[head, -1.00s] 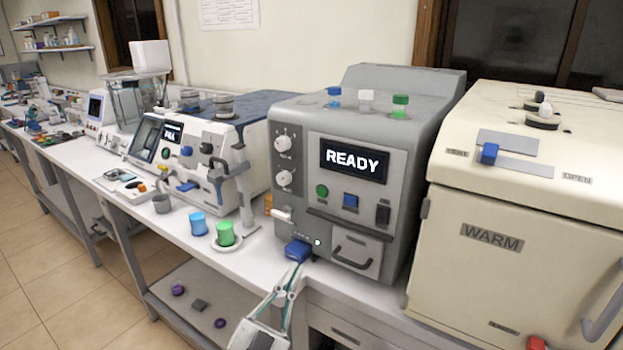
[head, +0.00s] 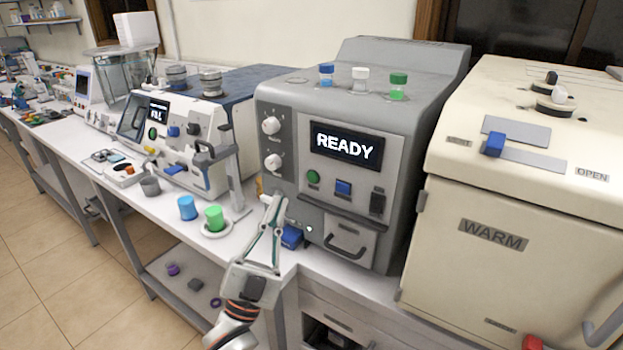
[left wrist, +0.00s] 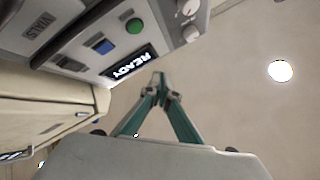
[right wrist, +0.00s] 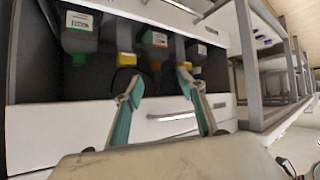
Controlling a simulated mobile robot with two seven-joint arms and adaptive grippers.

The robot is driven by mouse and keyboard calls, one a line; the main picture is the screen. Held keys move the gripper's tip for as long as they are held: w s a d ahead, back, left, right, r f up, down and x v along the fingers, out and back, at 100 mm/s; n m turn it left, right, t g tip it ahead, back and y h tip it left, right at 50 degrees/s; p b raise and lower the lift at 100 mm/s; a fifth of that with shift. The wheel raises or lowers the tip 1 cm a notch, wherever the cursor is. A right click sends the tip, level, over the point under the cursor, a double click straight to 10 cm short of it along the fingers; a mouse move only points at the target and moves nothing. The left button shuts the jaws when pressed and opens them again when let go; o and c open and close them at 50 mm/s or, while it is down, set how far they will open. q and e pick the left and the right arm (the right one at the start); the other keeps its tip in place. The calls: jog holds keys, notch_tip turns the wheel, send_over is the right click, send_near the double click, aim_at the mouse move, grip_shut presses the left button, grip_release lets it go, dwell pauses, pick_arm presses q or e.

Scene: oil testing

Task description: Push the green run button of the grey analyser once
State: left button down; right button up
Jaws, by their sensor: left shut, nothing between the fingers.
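The grey analyser (head: 392,225) stands on the bench with its display reading READY (head: 346,147). Its round green run button (head: 313,177) is below the display's left end, left of a blue square button (head: 343,188). My left gripper (head: 275,200) is shut and empty, its tips below and left of the green button in the head view. In the left wrist view the green button (left wrist: 135,25) shows beyond the shut fingertips (left wrist: 158,78), clearly apart from them. My right gripper (right wrist: 157,82) is open and empty, outside the head view.
A blue block (head: 291,237) sits by the analyser's lower left. Blue (head: 187,207) and green (head: 214,217) cups stand on the bench to the left. A cream WARM cabinet (head: 450,270) stands at the right. Bottles (right wrist: 82,38) in a shelf face my right gripper.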

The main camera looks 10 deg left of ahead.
aim_at(312, 178)
pick_arm(q)
jog(key=w+d+b, duration=0.2)
jog(key=w, duration=0.5)
jog(key=shift+w+d, duration=0.25)
jog(key=shift+d, duration=0.1)
dwell(0.8)
dwell(0.4)
jog(key=shift+w+d, duration=0.15)
jog(key=shift+w, duration=0.25)
jog(key=shift+w+d+b, duration=0.1)
jog(key=shift+w+b, duration=0.25)
dwell(0.7)
jog(key=shift+s, duration=0.1)
jog(key=shift+s+a+p, duration=0.25)
jog(key=shift+s+p, duration=0.1)
jog(key=shift+s, duration=0.3)
